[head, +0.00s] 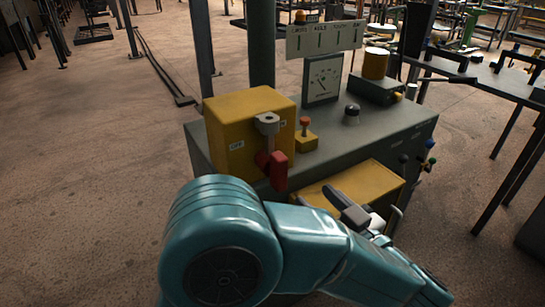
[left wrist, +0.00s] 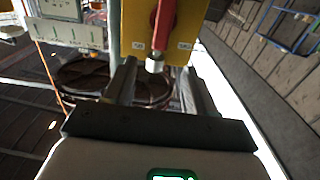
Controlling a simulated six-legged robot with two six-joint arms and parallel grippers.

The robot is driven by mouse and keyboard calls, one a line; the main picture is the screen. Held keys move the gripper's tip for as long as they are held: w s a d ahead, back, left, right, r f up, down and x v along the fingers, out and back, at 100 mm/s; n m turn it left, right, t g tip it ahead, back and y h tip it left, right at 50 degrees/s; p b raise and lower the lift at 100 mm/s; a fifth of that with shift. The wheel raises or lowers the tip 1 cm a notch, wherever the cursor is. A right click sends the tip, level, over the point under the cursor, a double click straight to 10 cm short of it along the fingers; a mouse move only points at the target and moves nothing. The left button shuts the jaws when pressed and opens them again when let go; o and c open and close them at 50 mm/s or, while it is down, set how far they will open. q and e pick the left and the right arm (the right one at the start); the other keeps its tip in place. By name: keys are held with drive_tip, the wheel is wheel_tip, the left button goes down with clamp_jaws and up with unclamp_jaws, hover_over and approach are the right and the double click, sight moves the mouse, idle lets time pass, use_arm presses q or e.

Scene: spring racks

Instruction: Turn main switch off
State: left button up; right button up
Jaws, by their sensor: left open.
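The main switch is a yellow box (head: 235,135) on the left end of the grey console, with a red handle (head: 277,168) on its front face. A grey round piece shows at the front above the handle, which hangs downward. In the left wrist view the yellow box (left wrist: 188,18) and red handle (left wrist: 164,24) lie beyond the fingers, at the top. A pale tip shows at the handle's end, between the finger lines. My left gripper (head: 345,205) is open and empty, right of and below the handle. The wrist view shows its two fingers (left wrist: 158,75) apart.
The grey console (head: 325,155) carries a gauge (head: 322,78), a labelled sign (head: 325,39), an orange-topped button (head: 304,125) and a dark knob (head: 351,113). A yellow panel (head: 370,185) slopes at the front. A dark table (head: 490,80) stands right.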

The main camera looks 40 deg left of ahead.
sight(276, 159)
use_arm(q)
drive_tip(key=b+x, duration=0.2)
drive_tip(key=x, duration=1.3)
drive_tip(key=shift+a, duration=0.15)
